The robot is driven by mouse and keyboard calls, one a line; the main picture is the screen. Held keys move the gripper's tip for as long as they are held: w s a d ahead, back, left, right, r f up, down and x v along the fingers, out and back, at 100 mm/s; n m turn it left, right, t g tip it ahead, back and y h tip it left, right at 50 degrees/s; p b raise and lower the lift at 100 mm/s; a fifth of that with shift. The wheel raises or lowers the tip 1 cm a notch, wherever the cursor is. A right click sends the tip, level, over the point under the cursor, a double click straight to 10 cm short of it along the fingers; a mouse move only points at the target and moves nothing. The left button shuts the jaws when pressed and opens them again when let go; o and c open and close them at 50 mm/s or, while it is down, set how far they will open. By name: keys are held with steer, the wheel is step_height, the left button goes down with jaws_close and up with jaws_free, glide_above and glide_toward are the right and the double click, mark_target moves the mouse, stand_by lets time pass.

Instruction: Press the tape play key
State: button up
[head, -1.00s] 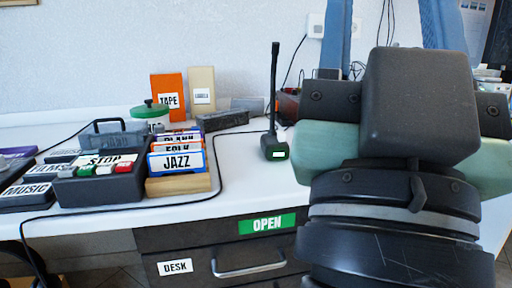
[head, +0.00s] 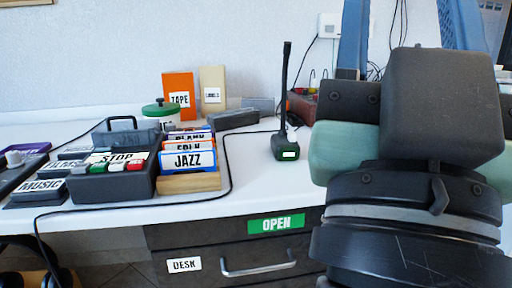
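The dark tape player (head: 112,187) stands on the white desk at the left in the head view. A label reading STOP (head: 117,158) shows on its top. A row of small keys runs along its front edge, with a green key (head: 117,167), a red key (head: 135,164) and pale ones. Their own markings are too small to read, so I cannot tell which is play. My arm fills the right side, well apart from the player. My gripper's fingertips are not visible.
A wooden rack (head: 189,182) with cards, the front one reading JAZZ (head: 188,160), stands right of the player. A black microphone (head: 285,144) rises from the desk. A dark cable (head: 225,190) crosses the front.

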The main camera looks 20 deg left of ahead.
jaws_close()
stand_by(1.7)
